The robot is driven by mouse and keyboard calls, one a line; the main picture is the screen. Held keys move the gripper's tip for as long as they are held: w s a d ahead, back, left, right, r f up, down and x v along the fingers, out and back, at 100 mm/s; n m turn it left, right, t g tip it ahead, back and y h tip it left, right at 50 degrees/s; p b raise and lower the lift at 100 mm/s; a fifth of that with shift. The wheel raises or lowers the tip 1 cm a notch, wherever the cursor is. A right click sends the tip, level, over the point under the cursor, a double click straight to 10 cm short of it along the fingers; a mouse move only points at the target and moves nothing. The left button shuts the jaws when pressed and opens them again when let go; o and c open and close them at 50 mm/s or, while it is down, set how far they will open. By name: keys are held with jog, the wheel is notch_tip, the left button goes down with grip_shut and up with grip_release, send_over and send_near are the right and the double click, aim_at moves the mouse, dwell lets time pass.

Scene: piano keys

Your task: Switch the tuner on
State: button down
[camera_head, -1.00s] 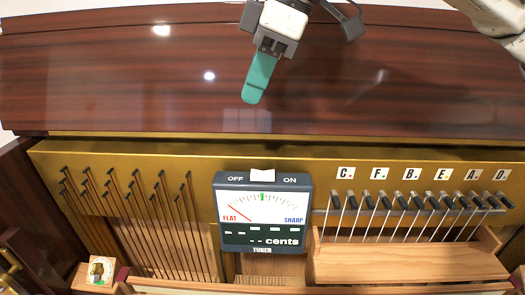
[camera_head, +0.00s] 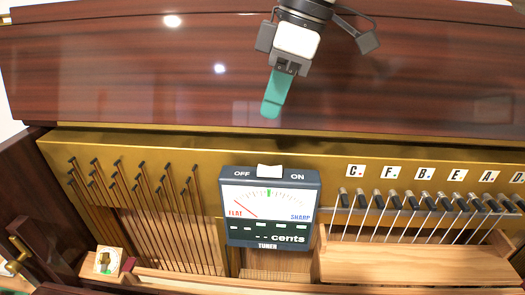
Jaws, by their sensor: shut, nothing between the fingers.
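The tuner (camera_head: 268,207) is a dark box with a white dial, standing in front of the brass plate near the middle of the view. A white rocker switch (camera_head: 270,171) sits on its top edge between the words OFF and ON. The needle points toward FLAT and the display shows only dashes before "cents". My gripper (camera_head: 271,108), with teal fingers, is shut and empty. In the picture it is above the switch and apart from it, in front of the dark wooden panel.
Tuning pins with strings (camera_head: 135,185) stand at the left. A row of dark-tipped pins (camera_head: 430,200) lies under letter labels at the right, above a wooden block (camera_head: 415,262). A small wooden block with a metal part (camera_head: 107,262) is at the lower left. The wooden panel (camera_head: 130,75) spans the back.

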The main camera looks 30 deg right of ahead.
aim_at(264, 169)
jog(key=x, duration=0.6)
jog(key=d+x, duration=0.1)
jog(key=x, duration=0.3)
jog(key=shift+s+f, duration=0.1)
jog(key=shift+s, duration=0.3)
jog(key=shift+a+f, duration=0.1)
jog(key=shift+f, duration=0.05)
jog(key=shift+s+d+r+p, duration=0.3)
jog(key=shift+s+d+p, duration=0.1)
jog(key=shift+d+p, duration=0.3)
jog(key=shift+r, duration=0.1)
jog(key=r+p, duration=0.2)
jog(key=a+r+p, duration=0.1)
jog(key=r+p, duration=0.1)
jog(key=p, duration=0.1)
jog(key=shift+w+r, duration=0.25)
jog(key=shift+r, duration=0.05)
jog(key=w+b+v, duration=0.1)
jog(key=b+v, duration=0.1)
jog(key=v, duration=0.7)
jog(key=shift+a+r, duration=0.2)
jog(key=shift+a, duration=0.25)
jog(key=shift+s, duration=0.15)
